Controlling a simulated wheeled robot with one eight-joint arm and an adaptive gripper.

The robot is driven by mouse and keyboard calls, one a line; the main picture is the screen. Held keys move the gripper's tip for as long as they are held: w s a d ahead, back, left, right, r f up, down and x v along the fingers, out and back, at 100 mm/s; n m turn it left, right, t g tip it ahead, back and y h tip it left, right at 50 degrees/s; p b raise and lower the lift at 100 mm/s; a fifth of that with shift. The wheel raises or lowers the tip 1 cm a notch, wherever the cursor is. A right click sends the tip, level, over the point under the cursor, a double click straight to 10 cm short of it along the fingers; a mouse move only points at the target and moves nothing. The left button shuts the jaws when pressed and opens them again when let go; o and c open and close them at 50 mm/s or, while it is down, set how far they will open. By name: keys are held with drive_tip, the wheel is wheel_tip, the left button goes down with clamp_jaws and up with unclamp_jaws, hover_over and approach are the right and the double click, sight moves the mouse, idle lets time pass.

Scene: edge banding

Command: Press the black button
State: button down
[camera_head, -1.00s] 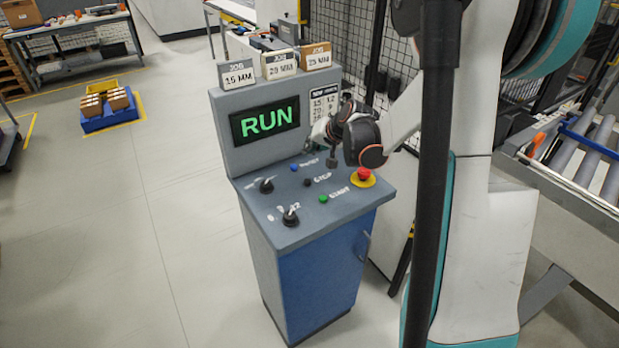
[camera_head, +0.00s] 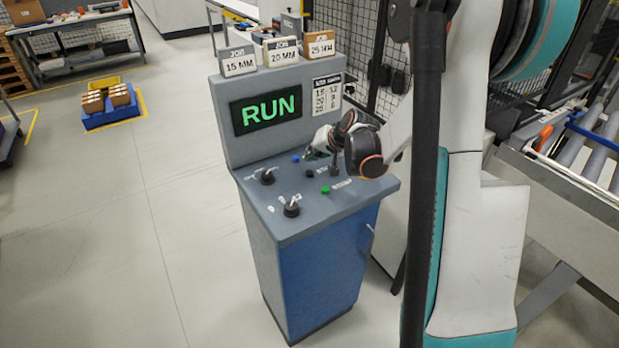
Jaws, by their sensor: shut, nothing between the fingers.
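The black button (camera_head: 309,173) is a small round knob on the sloped top of the grey and blue control console (camera_head: 320,262). Its STOP label is partly hidden by my gripper. My gripper (camera_head: 334,173) is shut and empty, pointing down over the panel just to the right of the black button. Its fingertips are small and dark here, and I cannot tell whether they touch the panel. The blue button (camera_head: 296,159) is just behind the black one, and the green button (camera_head: 325,190) is in front of it.
Two black rotary knobs (camera_head: 291,208) sit at the panel's left side. The upright screen (camera_head: 266,110) reads RUN. Job cards (camera_head: 283,52) stand on top of the console. My wrist covers the red button at the right. Open floor (camera_head: 110,230) lies to the left.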

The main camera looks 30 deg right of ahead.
sight(312, 171)
drive_tip(key=shift+f+b, duration=0.8)
drive_tip(key=shift+f, duration=0.65)
idle(0.3)
drive_tip(key=shift+f+b, duration=0.25)
drive_tip(key=shift+b, duration=0.2)
drive_tip(key=shift+f+b, duration=0.45)
drive_tip(key=shift+f, duration=0.05)
idle(0.5)
drive_tip(key=shift+r, duration=0.1)
drive_tip(key=shift+r+p, duration=0.55)
drive_tip(key=shift+r, duration=0.25)
drive_tip(key=shift+r, duration=0.1)
drive_tip(key=shift+r+p, duration=1.6)
drive_tip(key=shift+r, duration=0.85)
